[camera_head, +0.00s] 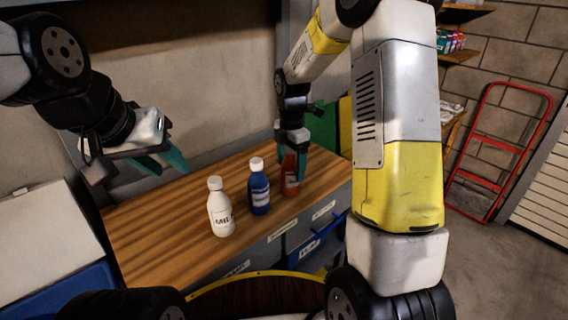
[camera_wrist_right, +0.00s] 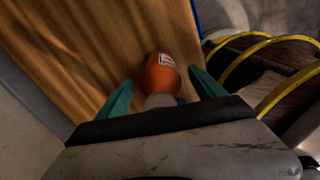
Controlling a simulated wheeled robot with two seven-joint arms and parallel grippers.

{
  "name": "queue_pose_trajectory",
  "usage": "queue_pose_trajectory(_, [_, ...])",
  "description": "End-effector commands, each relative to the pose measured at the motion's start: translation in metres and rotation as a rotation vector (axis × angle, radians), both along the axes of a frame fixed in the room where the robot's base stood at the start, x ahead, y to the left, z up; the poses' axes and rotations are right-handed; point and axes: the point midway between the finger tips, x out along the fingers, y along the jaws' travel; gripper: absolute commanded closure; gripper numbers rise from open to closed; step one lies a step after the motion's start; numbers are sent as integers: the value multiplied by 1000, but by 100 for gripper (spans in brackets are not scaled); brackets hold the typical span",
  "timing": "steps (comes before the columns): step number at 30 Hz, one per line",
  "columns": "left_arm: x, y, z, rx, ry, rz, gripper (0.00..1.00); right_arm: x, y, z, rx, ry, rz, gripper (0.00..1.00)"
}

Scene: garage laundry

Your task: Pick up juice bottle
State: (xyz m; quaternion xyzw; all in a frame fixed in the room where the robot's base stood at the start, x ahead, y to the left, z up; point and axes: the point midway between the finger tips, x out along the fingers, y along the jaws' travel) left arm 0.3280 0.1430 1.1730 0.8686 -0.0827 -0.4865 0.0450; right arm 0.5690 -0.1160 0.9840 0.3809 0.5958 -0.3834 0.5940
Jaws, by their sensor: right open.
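The juice bottle is the orange-red bottle (camera_head: 290,178) at the right of a row of three on the wooden counter. My right gripper (camera_head: 291,160) points down over its upper part. In the right wrist view the orange bottle (camera_wrist_right: 161,74) stands between the two green fingers of the right gripper (camera_wrist_right: 162,92), with gaps on both sides. The right gripper is open. My left gripper (camera_head: 164,162) hangs over the left part of the counter, away from the bottles; its green fingers look apart and empty.
A blue bottle (camera_head: 259,190) stands just left of the juice bottle, and a white milk bottle (camera_head: 220,208) further left. The wooden counter (camera_head: 150,225) is otherwise clear. Labelled drawers (camera_head: 283,240) are at its front. A red folding frame (camera_head: 497,150) leans on the right wall.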

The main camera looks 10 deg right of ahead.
Motion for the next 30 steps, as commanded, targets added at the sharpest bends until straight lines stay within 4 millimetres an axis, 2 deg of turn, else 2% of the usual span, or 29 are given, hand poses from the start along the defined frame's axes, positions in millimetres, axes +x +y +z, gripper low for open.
queue_pose_trajectory(3, [0, 0, 0, 0, 0, 0, 64, 0, 0, -10, 0, 0, -1, 21])
queue_pose_trajectory(10, [0, 0, 0, 0, 0, 0, 64, 0, -1, -11, 0, -1, -1, 21])
queue_pose_trajectory(11, [0, 0, 0, 0, 0, 0, 64, 0, -1, -11, 0, -1, -1, 25])
queue_pose_trajectory(22, [0, 0, 0, 0, 0, 0, 64, 0, -1, -11, 0, -1, -1, 98])
queue_pose_trajectory(23, [0, 0, 0, 0, 0, 0, 64, 0, -1, -11, 0, -1, -1, 100])
queue_pose_trajectory(30, [0, 0, 0, 0, 0, 0, 64, 1, 0, -9, 0, -3, -1, 100])
